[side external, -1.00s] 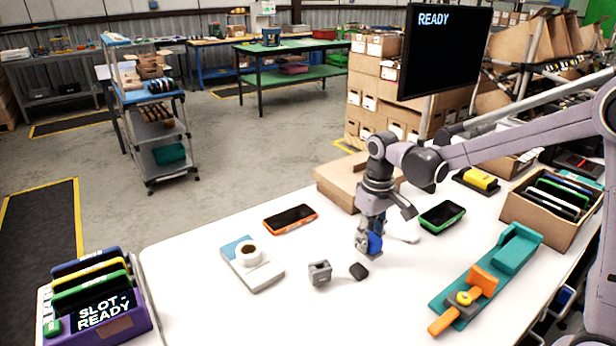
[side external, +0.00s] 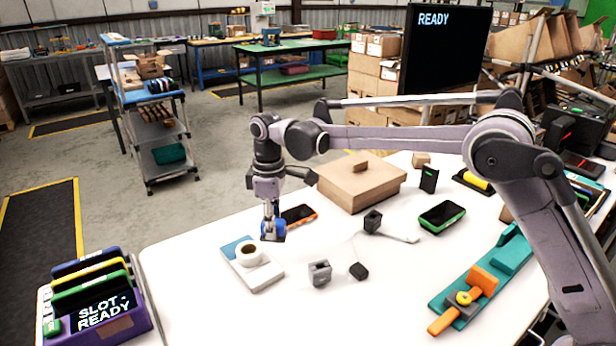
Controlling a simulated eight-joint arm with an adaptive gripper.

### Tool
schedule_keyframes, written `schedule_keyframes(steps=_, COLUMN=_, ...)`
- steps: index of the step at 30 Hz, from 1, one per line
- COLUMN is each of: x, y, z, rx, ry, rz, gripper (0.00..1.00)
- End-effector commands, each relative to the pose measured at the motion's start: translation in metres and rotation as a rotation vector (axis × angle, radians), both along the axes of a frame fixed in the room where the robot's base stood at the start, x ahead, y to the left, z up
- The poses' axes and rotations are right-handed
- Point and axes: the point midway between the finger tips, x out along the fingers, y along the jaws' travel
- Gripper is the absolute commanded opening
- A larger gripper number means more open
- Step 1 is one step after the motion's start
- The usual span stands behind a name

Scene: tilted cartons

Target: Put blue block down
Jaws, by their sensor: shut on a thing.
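My gripper (side external: 272,222) points down over the white table, shut on the blue block (side external: 267,229). The fingers cover part of the block. The block shows just right of the white tape roll (side external: 248,253) and in front of the orange-edged phone (side external: 299,214). It appears above the table, though the exact gap to the surface or to the pad below is hard to tell.
A blue-and-white pad (side external: 262,276) bears the tape roll. A grey slotted block (side external: 319,273) and a small black block (side external: 358,271) lie to the right. A cardboard box (side external: 361,184) stands behind. The table's front middle (side external: 330,315) is clear.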

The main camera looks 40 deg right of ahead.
Motion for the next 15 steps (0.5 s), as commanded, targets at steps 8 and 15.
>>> schedule_keyframes(steps=8, x=0.014, y=0.114, z=0.006, rx=-0.001, ry=-0.001, rz=0.450, gripper=0.00)
schedule_keyframes(steps=15, x=0.004, y=0.167, z=0.006, rx=-0.001, ry=-0.001, rz=0.683, gripper=0.00)
